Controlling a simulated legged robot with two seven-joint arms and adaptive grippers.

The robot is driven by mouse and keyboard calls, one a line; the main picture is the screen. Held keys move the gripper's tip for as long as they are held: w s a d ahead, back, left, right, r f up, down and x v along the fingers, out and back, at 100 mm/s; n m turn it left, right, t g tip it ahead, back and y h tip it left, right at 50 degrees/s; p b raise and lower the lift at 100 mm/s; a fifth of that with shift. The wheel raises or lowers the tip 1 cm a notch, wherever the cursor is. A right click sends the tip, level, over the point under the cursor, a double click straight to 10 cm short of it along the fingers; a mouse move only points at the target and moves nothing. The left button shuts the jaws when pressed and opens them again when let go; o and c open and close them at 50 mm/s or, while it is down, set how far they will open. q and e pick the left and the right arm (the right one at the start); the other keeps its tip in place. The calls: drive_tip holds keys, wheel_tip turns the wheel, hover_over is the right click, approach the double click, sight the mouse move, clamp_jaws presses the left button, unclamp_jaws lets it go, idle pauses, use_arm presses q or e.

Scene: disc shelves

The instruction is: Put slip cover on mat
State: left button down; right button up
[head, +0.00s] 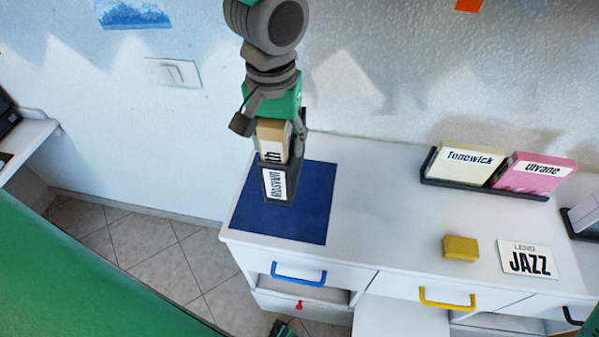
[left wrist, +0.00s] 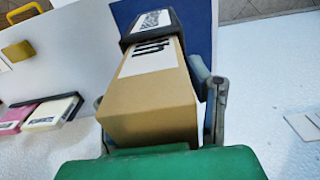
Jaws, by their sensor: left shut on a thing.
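The blue mat (head: 308,212) lies on the left end of the white cabinet top; it also shows in the left wrist view (left wrist: 199,22). My left gripper (head: 280,133) is shut on a tan box (head: 271,131) with black lettering, also seen in the left wrist view (left wrist: 152,98). The box's far end sits inside a dark slip cover (head: 266,188) with a white label; this cover also shows in the left wrist view (left wrist: 128,39). The cover is over the mat; I cannot tell whether it touches it.
A dark rack (head: 432,180) holds a cream box (head: 466,164) and a pink box (head: 537,172) at the back right. A yellow block (head: 460,248) and a JAZZ card (head: 526,259) lie nearer the front. The cabinet top between mat and rack is clear.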

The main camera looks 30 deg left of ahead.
use_arm(q)
drive_tip(key=f, duration=0.6)
drive_tip(key=a+f, duration=0.1)
drive_tip(key=f, duration=0.2)
drive_tip(key=shift+s+f, duration=0.2)
drive_tip(key=shift+f, duration=0.05)
drive_tip(key=shift+d+f, duration=0.2)
drive_tip(key=shift+d, duration=0.2)
drive_tip(key=shift+a+f, duration=0.1)
drive_tip(key=shift+a, duration=0.05)
drive_tip(key=c, duration=0.8)
unclamp_jaws()
drive_tip(key=shift+a, duration=0.25)
use_arm(e)
drive_tip(key=shift+s+a, duration=0.3)
drive_tip(key=shift+a, duration=0.15)
use_arm(q)
drive_tip(key=shift+r, duration=0.45)
wheel_tip(320, 180, up, 11)
drive_tip(key=shift+r, duration=0.2)
use_arm(e)
drive_tip(key=shift+d+r, duration=0.1)
drive_tip(key=shift+r, duration=0.05)
